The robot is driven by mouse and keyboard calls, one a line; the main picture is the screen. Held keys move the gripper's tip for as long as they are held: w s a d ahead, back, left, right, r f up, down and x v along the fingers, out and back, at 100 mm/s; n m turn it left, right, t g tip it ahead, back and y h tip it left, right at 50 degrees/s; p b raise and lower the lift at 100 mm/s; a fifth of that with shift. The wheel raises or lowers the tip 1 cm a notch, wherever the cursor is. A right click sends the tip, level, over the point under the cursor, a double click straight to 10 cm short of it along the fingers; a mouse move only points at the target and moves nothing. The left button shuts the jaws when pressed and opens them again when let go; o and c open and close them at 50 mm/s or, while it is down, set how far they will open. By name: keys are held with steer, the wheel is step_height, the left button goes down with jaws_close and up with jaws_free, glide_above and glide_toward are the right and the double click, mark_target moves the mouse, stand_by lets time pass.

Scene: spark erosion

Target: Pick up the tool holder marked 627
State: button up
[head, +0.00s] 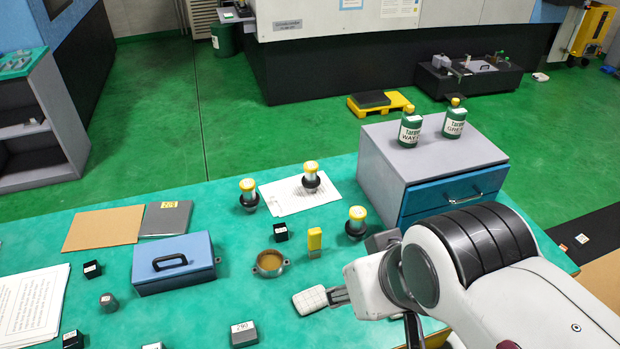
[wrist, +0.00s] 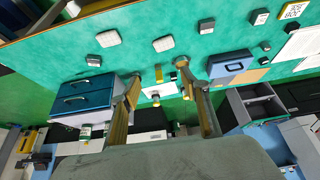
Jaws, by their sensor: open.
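Three tool holders with yellow tops and dark flanges stand upright on the green table in the head view: one at the left (head: 248,196), one on the white paper (head: 311,178), one at the right (head: 357,223). No number on them is legible, so I cannot tell which is 627. My gripper (wrist: 157,74) is open and empty in the wrist view, its fingers spread over the table. The paper's tool holder (wrist: 155,96) shows between the fingers there. In the head view my arm hides most of the gripper.
A yellow block (head: 314,239) and a round brown-filled dish (head: 270,263) stand near the holders. A blue toolbox (head: 172,264) is left, a drawer cabinet (head: 385,170) with two green bottles right. Small dark blocks and a white ribbed block (head: 310,301) lie in front.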

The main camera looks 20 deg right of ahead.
steer(key=n+t, duration=0.1)
steer(key=t, duration=0.5)
glide_above(313, 176)
steer(key=s, duration=1)
step_height(313, 176, down, 12)
steer(key=shift+t+y, duration=0.8)
steer(key=shift+t, duration=0.1)
steer(key=w+f, duration=0.1)
steer(key=f, duration=0.2)
steer(key=w+f, duration=0.2)
steer(key=f, duration=0.2)
steer(key=w+f, duration=0.1)
steer(key=f, duration=0.3)
steer(key=shift+w+d+f, duration=0.25)
steer(key=shift+w+d, duration=0.05)
steer(key=shift+w, duration=0.05)
steer(key=shift+w, duration=0.15)
steer(key=shift+x, duration=1.2)
